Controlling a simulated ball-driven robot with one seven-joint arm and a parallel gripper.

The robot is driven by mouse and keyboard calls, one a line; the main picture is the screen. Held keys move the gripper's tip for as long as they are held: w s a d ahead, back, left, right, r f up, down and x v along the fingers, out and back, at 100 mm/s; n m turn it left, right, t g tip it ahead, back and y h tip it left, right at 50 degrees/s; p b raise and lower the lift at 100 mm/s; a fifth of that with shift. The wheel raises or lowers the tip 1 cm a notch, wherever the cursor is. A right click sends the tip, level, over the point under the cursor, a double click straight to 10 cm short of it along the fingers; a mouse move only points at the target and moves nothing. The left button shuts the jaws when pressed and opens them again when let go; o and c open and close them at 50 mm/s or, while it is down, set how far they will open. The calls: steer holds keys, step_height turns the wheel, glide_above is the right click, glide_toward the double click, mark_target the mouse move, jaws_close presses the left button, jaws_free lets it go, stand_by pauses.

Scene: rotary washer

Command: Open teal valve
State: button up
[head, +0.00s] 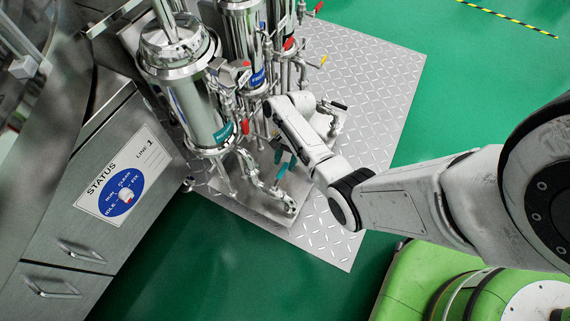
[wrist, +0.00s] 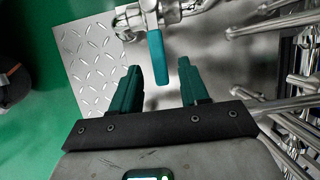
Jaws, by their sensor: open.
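The teal valve handle (wrist: 156,55) is a flat lever on a shiny metal valve (wrist: 178,14) at the top of the wrist view. Its free end points toward my gripper (wrist: 159,72). My gripper is open, with one teal finger on each side of the handle's end in the picture. A gap shows on both sides, and I see no contact; I cannot tell the depth exactly. In the head view, my gripper (head: 285,160) is low beside the pipes, and the teal handle (head: 281,173) shows just below it, partly crowded by the fingers.
Steel filter housings (head: 195,95) with pipes and red-handled valves stand on a diamond-plate platform (head: 385,100). A steel cabinet with a STATUS dial (head: 126,194) is on the left. Metal tubes (wrist: 285,110) crowd the right of the wrist view.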

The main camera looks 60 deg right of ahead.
steer(key=shift+a+f, duration=0.2)
steer(key=shift+f, duration=0.3)
jaws_close()
stand_by(0.4)
